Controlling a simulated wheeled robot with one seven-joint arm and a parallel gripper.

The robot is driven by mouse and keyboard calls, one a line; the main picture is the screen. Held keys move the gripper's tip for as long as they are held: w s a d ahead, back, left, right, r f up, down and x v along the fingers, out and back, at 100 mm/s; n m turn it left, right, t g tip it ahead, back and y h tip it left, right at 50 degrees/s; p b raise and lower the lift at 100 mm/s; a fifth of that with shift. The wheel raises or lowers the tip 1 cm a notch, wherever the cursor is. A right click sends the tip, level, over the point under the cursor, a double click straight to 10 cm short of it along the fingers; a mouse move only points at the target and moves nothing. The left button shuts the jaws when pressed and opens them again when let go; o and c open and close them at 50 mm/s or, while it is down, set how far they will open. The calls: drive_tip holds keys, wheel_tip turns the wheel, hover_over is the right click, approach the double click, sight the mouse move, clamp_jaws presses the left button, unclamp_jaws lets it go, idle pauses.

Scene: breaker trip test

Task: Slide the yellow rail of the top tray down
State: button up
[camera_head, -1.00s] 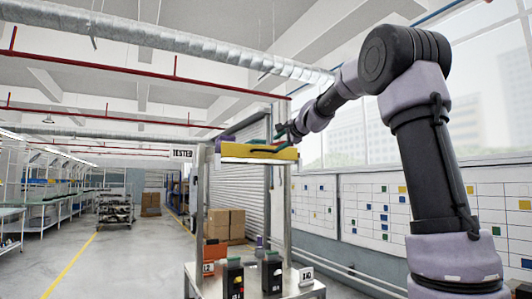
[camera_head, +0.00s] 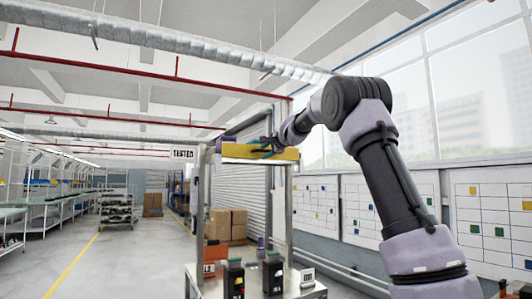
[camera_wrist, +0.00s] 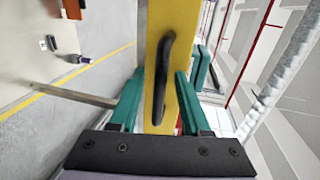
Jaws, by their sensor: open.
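The yellow rail (camera_head: 236,151) spans the front of the top tray on the metal stand in the head view. In the wrist view the rail (camera_wrist: 153,112) runs from the top of the picture down between my fingers, with a black handle (camera_wrist: 165,60) on its face. My gripper (camera_wrist: 158,82) is open, with one green finger on each side of the rail and handle. Whether the fingers touch the rail I cannot tell. In the head view my gripper (camera_head: 268,146) is at the rail, partly hidden by its small size there. The tray's inside is hidden.
Black breakers with green tops (camera_head: 273,272) stand on the lower metal table (camera_head: 308,292). Cardboard boxes (camera_head: 238,222) are stacked behind. The aisle at left is open floor.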

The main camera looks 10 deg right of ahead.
clamp_jaws()
idle(1.4)
